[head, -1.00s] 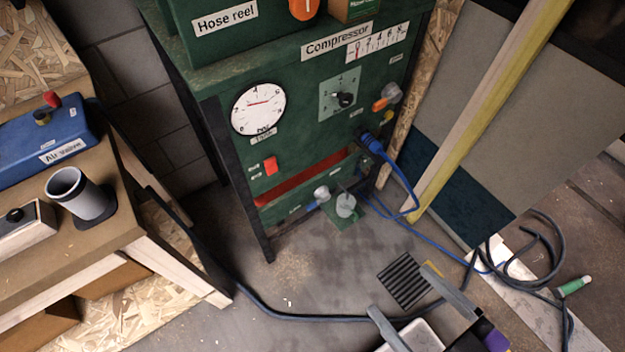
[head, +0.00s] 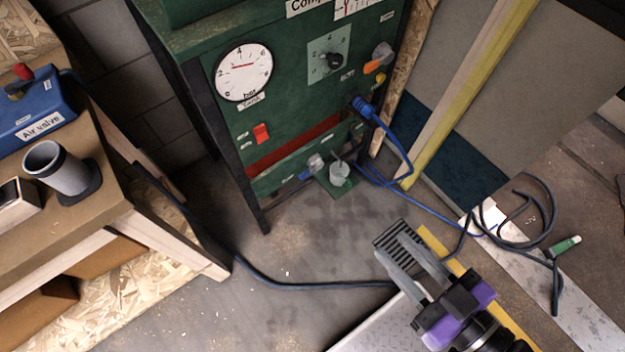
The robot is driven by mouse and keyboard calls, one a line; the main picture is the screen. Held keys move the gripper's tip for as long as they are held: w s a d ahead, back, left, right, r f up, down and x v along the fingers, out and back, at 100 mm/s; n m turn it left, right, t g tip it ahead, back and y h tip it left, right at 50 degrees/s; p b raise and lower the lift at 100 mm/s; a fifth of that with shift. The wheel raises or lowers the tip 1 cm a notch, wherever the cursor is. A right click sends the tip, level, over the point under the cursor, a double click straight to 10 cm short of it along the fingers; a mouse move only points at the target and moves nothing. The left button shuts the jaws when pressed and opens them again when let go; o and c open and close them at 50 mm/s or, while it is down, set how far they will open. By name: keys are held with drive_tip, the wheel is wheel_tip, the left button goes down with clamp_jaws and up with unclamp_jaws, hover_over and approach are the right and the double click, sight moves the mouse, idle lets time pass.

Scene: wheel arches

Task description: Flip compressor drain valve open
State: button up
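The green compressor panel (head: 290,105) stands upright at the top middle of the head view. Low on its front, a small valve with a pale round body (head: 316,162) and a blue lever (head: 304,176) sits near the bottom edge. A pale cup (head: 339,174) on a small green shelf is just right of it. My gripper (head: 402,273) is at the lower right, over the floor, well apart from the valve. Its two grey fingers are spread with a gap between them, and nothing shows held.
A gauge (head: 243,72), a dial knob (head: 333,61), a red switch (head: 261,133) and an orange-handled valve (head: 373,66) are on the panel. A blue cable (head: 405,160) hangs at right. A workbench (head: 100,225) stands left. A dark hose (head: 300,287) crosses the floor.

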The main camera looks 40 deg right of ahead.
drive_tip(key=shift+t+h, duration=0.3)
drive_tip(key=shift+t, duration=0.2)
drive_tip(key=w+f+b, duration=0.2)
drive_tip(key=f, duration=0.1)
drive_tip(key=w+d+f+b, duration=0.1)
drive_tip(key=f, duration=0.1)
drive_tip(key=shift+b, duration=0.35)
clamp_jaws()
drive_tip(key=w+d+f+m+b, duration=0.4)
drive_tip(key=w+f+m+b, duration=0.45)
drive_tip(key=f, duration=0.55)
drive_tip(key=w+d+f+m+g+h+b, duration=0.1)
drive_tip(key=w+d+f+m+b, duration=0.4)
drive_tip(key=w+f+m+b, duration=0.65)
drive_tip(key=w+d+f+m+b, duration=0.45)
drive_tip(key=w+f+m, duration=0.2)
drive_tip(key=f, duration=0.95)
drive_tip(key=shift+a+f+m+g+y, duration=0.15)
drive_tip(key=shift+a+f+m+y, duration=0.4)
drive_tip(key=shift+m, duration=0.95)
drive_tip(key=shift+a+f+m+g+y, duration=0.2)
drive_tip(key=shift+a+f+m, duration=0.55)
drive_tip(key=shift+m, duration=0.7)
drive_tip(key=shift+a+f+m+g+y, duration=0.15)
drive_tip(key=shift+a+f+m+y, duration=0.4)
drive_tip(key=shift+m, duration=0.95)
drive_tip(key=shift+f, duration=0.25)
